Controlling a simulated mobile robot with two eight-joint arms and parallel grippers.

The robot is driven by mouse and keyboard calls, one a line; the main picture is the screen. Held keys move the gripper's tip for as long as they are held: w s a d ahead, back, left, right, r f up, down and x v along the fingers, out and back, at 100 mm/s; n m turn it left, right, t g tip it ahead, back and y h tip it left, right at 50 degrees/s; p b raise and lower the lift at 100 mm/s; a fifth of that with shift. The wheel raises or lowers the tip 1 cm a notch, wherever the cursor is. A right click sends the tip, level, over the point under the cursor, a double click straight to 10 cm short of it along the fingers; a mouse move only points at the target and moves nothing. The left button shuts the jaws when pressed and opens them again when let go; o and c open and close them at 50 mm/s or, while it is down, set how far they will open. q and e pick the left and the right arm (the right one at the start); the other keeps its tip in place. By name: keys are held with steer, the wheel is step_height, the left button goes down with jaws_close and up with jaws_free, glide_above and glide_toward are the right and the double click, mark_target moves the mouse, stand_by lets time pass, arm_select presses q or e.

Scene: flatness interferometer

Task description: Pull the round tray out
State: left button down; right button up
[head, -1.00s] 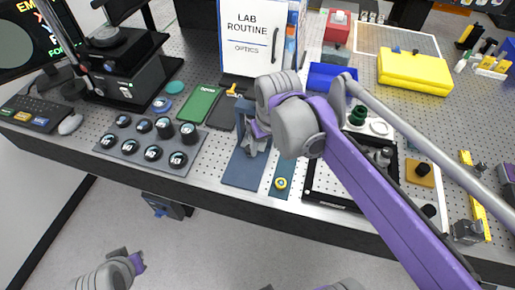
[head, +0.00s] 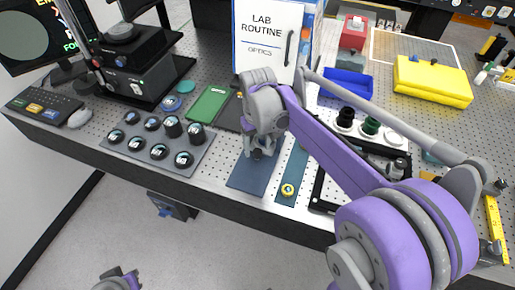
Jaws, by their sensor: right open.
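I cannot tell for certain which part is the round tray. My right gripper (head: 262,152) is open over the blue pad (head: 250,178) at the front middle of the bench, far right of the instrument. Its fingers point down and hold nothing that I can see. My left gripper (head: 122,280) shows only partly at the bottom left, below the bench edge; its jaws are unclear.
A grey plate with several black round pieces (head: 158,151) lies between my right gripper and the instrument. A green board (head: 208,102), a keyboard (head: 47,107) and a mouse (head: 80,118) are nearby. The Lab Routine binder (head: 268,45) stands behind my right gripper.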

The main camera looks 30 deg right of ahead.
steer(key=shift+f, duration=0.7)
jaws_close()
stand_by(1.0)
